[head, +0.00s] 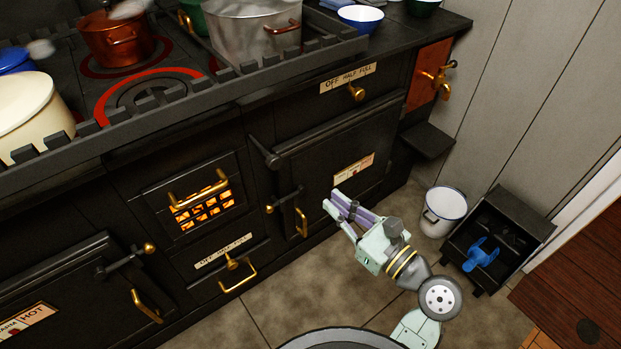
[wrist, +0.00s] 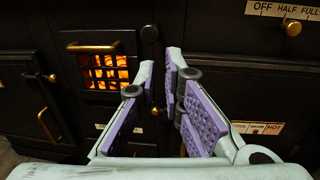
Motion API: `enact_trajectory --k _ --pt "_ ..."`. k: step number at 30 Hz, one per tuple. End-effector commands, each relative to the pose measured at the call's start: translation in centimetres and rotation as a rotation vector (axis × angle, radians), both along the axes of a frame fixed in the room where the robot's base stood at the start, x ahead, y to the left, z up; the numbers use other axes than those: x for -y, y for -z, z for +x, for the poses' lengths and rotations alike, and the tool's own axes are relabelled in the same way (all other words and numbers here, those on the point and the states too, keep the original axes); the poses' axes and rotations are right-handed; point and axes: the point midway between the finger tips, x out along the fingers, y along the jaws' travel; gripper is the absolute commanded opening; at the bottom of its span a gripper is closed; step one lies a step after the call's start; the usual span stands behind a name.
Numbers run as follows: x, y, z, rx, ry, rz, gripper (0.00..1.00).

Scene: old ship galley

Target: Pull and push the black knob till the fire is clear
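A black knob (head: 263,151) sticks out from the stove front, between the glowing firebox and the upper left corner of the right oven door. It also shows in the wrist view (wrist: 150,34), beyond and above my fingertips. The fire (head: 203,207) glows orange behind the barred firebox door (head: 160,196); it shows at the left in the wrist view (wrist: 107,72). My gripper (head: 332,198) is in front of the right oven door, right of and lower than the knob. Its purple-padded fingers (wrist: 160,60) are apart with nothing between them.
A brass damper knob (head: 356,92) sits under an "OFF HALF FULL" label, another (head: 232,263) below the firebox. Brass door handles (head: 301,222) jut out. A white bucket (head: 443,210) and black coal box (head: 497,240) stand right. Pots (head: 250,28) crowd the railed stovetop.

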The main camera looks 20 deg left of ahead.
Motion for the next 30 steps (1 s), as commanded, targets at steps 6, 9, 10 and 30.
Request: enact_trajectory --k 6,9,10,30 --pt "-1.6 0.0 0.7 0.000 -0.009 0.004 0.00" --pt "-3.3 -0.1 1.8 0.000 -0.011 0.005 0.00" --pt "-3.8 -0.1 2.1 0.000 -0.011 0.004 0.00" --pt "-11.6 -0.2 7.2 0.000 -0.004 0.002 0.00"
